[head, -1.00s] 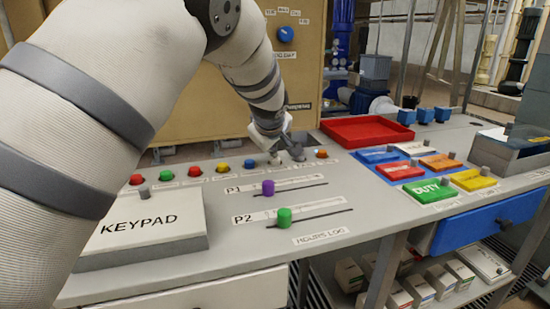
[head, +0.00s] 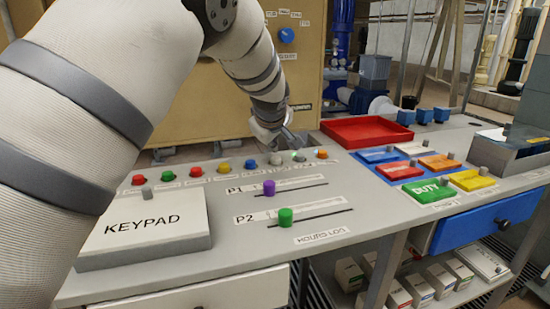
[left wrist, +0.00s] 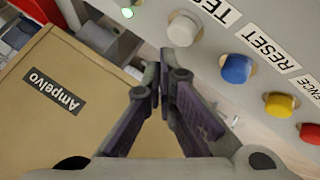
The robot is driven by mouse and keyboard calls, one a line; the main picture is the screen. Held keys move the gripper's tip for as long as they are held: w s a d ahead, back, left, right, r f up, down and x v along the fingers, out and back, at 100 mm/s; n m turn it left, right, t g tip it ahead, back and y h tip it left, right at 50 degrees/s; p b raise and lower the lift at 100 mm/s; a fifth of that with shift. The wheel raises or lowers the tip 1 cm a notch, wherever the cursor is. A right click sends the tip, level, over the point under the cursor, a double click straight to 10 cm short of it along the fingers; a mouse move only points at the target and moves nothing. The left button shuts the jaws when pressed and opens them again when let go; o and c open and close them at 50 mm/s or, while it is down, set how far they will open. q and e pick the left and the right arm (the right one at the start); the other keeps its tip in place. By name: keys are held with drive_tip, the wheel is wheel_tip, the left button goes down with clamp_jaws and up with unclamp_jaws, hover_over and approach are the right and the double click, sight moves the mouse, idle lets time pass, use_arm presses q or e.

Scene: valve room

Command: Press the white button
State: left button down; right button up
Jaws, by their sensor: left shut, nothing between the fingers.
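The white button (head: 276,158) stands in the row of coloured buttons along the back of the grey console, between the blue button (head: 249,163) and the orange one. It also shows in the left wrist view (left wrist: 183,28), near a label that begins "TE". My left gripper (head: 294,143) is above the back edge of the console, just behind and to the right of the white button. In the left wrist view its fingertips (left wrist: 160,75) are together with nothing between them, and a gap shows between them and the button. My right gripper is in neither view.
A lit green spot (left wrist: 127,12) lies beside the white button. Yellow (head: 222,166) and red (head: 196,170) buttons continue leftward. A tan cabinet (head: 150,95) stands behind. The keypad (head: 145,225), two sliders and a red tray (head: 365,131) share the console.

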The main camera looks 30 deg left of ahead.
sight(272, 158)
use_arm(q)
drive_tip(key=shift+r+p, duration=0.3)
drive_tip(key=shift+r, duration=2.15)
